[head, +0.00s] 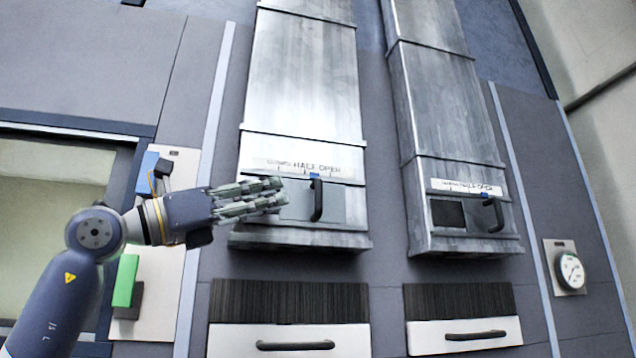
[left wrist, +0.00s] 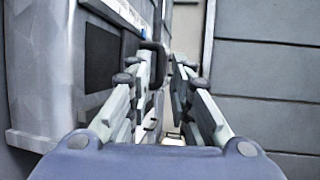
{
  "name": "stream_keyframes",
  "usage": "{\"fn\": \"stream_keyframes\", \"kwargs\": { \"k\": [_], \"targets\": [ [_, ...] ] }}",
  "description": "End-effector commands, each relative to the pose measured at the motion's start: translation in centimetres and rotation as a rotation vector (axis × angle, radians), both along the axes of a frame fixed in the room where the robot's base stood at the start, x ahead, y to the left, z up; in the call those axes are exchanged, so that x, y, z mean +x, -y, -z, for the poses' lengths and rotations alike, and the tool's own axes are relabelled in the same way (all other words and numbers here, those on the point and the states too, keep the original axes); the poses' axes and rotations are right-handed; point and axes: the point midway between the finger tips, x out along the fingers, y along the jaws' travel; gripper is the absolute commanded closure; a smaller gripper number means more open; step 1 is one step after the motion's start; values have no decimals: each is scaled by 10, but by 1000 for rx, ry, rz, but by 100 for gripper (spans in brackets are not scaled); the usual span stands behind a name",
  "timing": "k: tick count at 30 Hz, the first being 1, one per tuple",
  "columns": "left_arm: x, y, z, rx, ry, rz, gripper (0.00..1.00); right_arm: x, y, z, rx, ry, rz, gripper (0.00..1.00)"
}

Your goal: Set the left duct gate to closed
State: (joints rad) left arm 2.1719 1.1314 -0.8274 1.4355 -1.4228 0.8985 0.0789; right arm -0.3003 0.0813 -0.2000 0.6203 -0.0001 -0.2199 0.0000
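The left duct gate (head: 334,205) is a grey plate low on the left metal duct, with a black upright handle (head: 316,199). A blue marker (head: 314,176) sits above the handle, under a white scale strip (head: 297,166) reading "HALF OPEN" near its middle. My left gripper (head: 284,192) reaches in from the left, its fingers apart, their tips just left of the handle. The fingers hide part of the gate front. In the left wrist view a dark opening (left wrist: 101,55) lies left of the fingers, and the handle (left wrist: 153,47) shows near the fingertips. My right gripper is out of view.
A similar right duct (head: 445,110) has its own gate handle (head: 493,213) and a dark opening. Below are two drawers with black handles (head: 295,345). A round gauge (head: 571,270) is at the right, and a green block (head: 126,281) on a panel is at the left.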

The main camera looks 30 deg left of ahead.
Motion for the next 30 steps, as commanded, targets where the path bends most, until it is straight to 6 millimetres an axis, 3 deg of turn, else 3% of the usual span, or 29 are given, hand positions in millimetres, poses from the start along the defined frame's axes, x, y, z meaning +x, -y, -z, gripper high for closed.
{"fn": "stream_keyframes", "kwargs": {
  "k": [15,29,30],
  "targets": [
    [72,41,-37,0,-2,4,80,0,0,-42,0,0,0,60],
    [82,47,-38,0,0,3,80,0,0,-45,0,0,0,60],
    [82,47,-38,0,0,3,89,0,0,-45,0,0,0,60]
  ]
}}
